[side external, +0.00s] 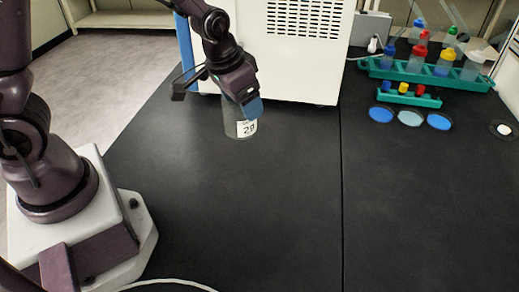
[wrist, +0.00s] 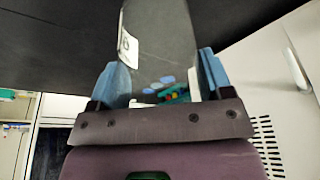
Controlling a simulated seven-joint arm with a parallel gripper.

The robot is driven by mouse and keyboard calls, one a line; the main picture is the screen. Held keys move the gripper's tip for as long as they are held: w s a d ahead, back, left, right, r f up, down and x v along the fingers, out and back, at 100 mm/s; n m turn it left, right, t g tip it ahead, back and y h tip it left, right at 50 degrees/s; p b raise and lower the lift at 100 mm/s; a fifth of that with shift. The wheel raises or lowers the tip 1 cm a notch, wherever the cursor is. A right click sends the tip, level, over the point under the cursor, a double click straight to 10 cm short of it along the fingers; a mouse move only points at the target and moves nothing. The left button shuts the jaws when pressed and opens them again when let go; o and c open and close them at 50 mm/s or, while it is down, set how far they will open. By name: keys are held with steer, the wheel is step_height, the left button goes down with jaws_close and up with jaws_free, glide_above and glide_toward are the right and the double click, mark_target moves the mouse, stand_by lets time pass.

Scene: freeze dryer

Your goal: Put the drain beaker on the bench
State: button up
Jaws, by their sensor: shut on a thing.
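The drain beaker (side external: 233,121) is a clear, greyish vessel with a white label that reads "20". My gripper (side external: 246,104) is shut on it, with blue fingertips at its sides. In the side external view the beaker looks roughly upright over the black bench (side external: 250,210), near the front of the white machine. I cannot tell whether its base touches the bench. In the wrist view the beaker (wrist: 160,45) stands between the two blue fingers of my gripper (wrist: 160,80), and the scene behind shows through it.
The white freeze dryer (side external: 300,75) stands behind the beaker. A teal rack (side external: 400,77) with several coloured-cap bottles, a smaller teal rack (side external: 408,97) and several round discs (side external: 410,118) are at the back right. The bench's middle and front are mostly clear; a pale cable curves at the front edge.

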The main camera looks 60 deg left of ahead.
steer(key=s+a+f+n+g+y, duration=0.1)
steer(key=s+a+f+n+y, duration=0.15)
steer(key=s+a+n, duration=0.45)
steer(key=s+a+f+n+g+y, duration=0.1)
steer(key=s+a+f+n, duration=0.2)
steer(key=s+a+n, duration=0.35)
steer(key=s+a+n+g+h, duration=0.1)
steer(key=s+n+g+h, duration=0.35)
steer(key=n, duration=1.15)
steer(key=s+a+n+t+h, duration=0.15)
steer(key=s+n, duration=0.65)
steer(key=n, duration=0.8)
steer(key=shift+m+g, duration=0.25)
steer(key=shift+g, duration=0.15)
steer(key=shift+w+f, duration=0.15)
steer(key=shift+f, duration=1.95)
steer(key=shift+w+f, duration=0.1)
steer(key=shift+f, duration=2)
